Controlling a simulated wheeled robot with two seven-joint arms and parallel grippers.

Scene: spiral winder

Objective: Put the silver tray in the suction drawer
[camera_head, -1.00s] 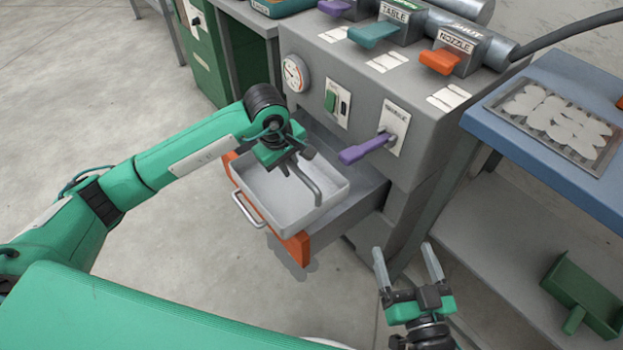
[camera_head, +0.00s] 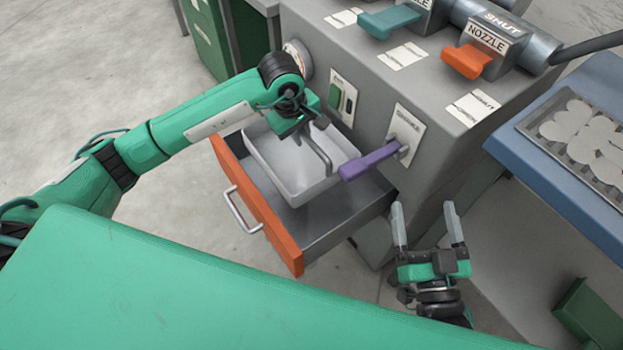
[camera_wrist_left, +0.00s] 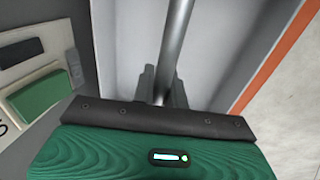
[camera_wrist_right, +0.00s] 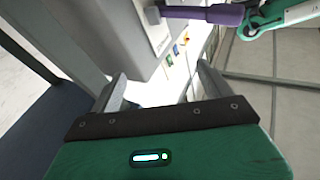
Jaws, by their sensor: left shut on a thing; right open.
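The silver tray (camera_head: 287,174) is a pale grey open box with a bent grey bar handle (camera_head: 325,163). My left gripper (camera_head: 306,132) is shut on that handle; the bar (camera_wrist_left: 175,45) also shows between its fingers in the left wrist view. The tray is level over the back-left part of the open drawer (camera_head: 265,222), which has an orange front and a grey inside. I cannot tell whether the tray touches the drawer floor. The drawer's front right part shows bare. My right gripper (camera_head: 426,208) is open and empty, right of the drawer, beside the machine.
A purple lever (camera_head: 366,165) sticks out from the grey machine just right of the tray. Orange (camera_head: 468,61) and teal (camera_head: 388,22) levers are on top. A blue table (camera_head: 560,160) with a tray of pale discs stands right, a green bin (camera_head: 592,318) below it.

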